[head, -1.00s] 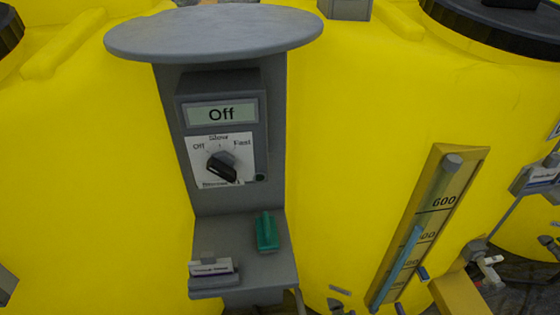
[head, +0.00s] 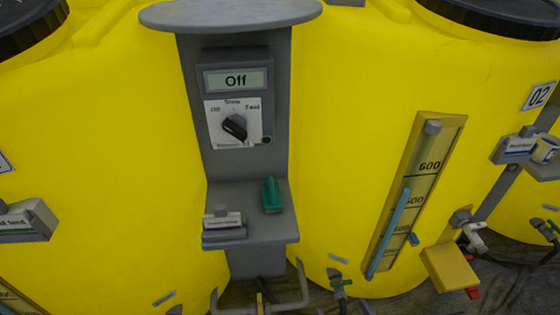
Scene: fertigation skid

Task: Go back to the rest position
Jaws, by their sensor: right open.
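The grey control stand (head: 192,100) is in the middle of the head view. On the lower shelf (head: 240,188) stand a green block-like piece (head: 271,195) and a small labelled holder (head: 222,225). My left gripper is not in view.
Yellow tanks (head: 110,150) stand behind and on both sides. A level gauge (head: 440,140) and a yellow block (head: 450,268) are at the right.

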